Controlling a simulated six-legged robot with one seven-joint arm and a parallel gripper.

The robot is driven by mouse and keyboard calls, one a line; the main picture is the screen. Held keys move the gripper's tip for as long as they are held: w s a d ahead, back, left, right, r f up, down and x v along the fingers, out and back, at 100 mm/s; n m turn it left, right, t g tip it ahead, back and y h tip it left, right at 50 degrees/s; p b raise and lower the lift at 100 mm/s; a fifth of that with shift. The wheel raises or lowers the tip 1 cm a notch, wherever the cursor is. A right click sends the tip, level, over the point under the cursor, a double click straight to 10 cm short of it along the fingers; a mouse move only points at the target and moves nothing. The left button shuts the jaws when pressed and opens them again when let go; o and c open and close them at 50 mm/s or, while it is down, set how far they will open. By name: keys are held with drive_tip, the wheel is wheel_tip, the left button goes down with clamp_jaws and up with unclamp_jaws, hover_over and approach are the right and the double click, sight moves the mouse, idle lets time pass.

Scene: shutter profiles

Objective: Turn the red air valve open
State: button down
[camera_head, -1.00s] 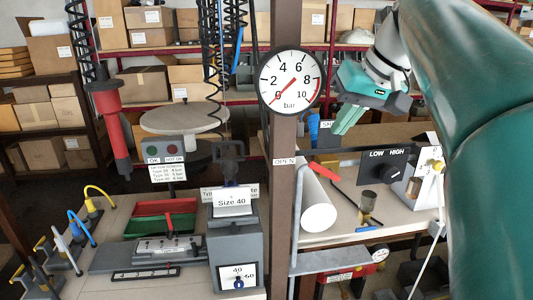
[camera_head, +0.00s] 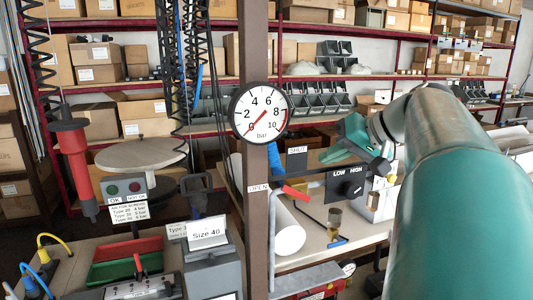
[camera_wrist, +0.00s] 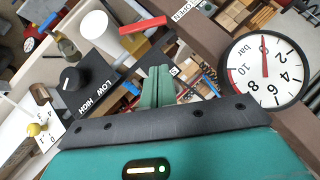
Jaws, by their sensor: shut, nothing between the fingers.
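The red valve lever (camera_head: 295,193) sits at the top of a grey vertical pipe (camera_head: 272,240), just right of the brown post. It points right and slightly down. An "OPEN" label (camera_head: 258,188) is on the post and a "SHUT" label (camera_head: 297,150) is above the lever. My gripper (camera_head: 324,158) is shut and empty, above and right of the lever and apart from it. In the wrist view the shut green fingers (camera_wrist: 157,72) point toward the red lever (camera_wrist: 143,25), with a gap between. The gauge (camera_head: 261,112) needle is at about 0 bar.
A black LOW/HIGH knob panel (camera_head: 346,186) stands right of the lever, close below my gripper. The brown post (camera_head: 256,55) carries the gauge. A grey "Size 40" block (camera_head: 213,265) stands left of the post.

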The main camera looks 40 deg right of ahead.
sight(293, 191)
drive_tip(key=w+a+f, duration=0.3)
drive_tip(key=w+f, duration=0.2)
drive_tip(key=f, duration=0.2)
